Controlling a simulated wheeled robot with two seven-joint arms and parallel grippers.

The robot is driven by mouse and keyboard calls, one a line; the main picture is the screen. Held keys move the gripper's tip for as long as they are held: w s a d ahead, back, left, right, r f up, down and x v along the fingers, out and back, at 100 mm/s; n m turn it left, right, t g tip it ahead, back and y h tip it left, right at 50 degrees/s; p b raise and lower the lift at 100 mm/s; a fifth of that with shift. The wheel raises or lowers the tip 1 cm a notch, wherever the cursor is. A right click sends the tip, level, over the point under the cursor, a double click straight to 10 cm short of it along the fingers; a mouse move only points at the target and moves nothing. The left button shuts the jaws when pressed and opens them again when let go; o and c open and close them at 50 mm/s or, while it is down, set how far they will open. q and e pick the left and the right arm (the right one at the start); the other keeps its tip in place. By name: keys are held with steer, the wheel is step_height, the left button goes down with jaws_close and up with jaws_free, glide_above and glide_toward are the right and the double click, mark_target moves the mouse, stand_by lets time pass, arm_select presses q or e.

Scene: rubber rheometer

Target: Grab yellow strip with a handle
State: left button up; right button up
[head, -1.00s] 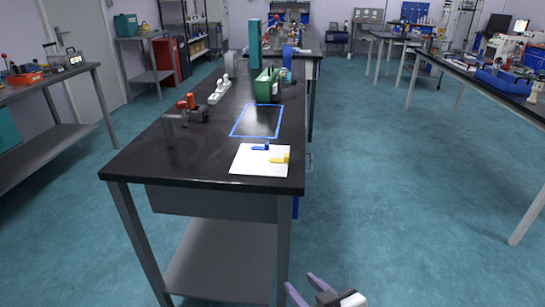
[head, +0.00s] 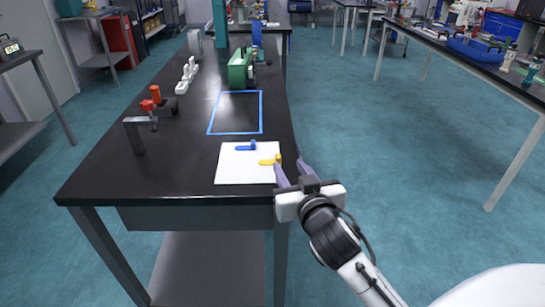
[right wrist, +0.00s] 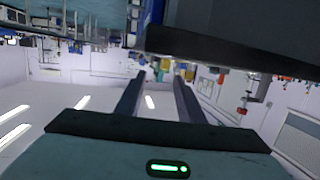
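A yellow strip with a handle (head: 267,161) lies on the right edge of a white sheet (head: 232,172), its upright handle end at the sheet's right side. A blue strip with a handle (head: 246,146) lies just behind it on the sheet. My right gripper (head: 289,166) is open, its fingers at the table's right edge close beside the yellow handle. I cannot tell whether they touch it. In the right wrist view, the spread fingers (right wrist: 157,82) have a small yellow patch between their tips, perhaps the handle. My left gripper is not in view.
The black table (head: 155,185) has its right edge beside my gripper. A blue outlined rectangle (head: 209,121) lies behind the sheet. A clamp-like tool with red knobs (head: 152,104), a white device (head: 188,75) and a green box (head: 237,71) stand farther off. Bare floor lies to the right.

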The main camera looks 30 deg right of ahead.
mark_target(279, 157)
steer(key=x, duration=0.6)
steer(key=shift+w+a+f, duration=0.1)
steer(key=shift+a, duration=0.25)
jaws_close()
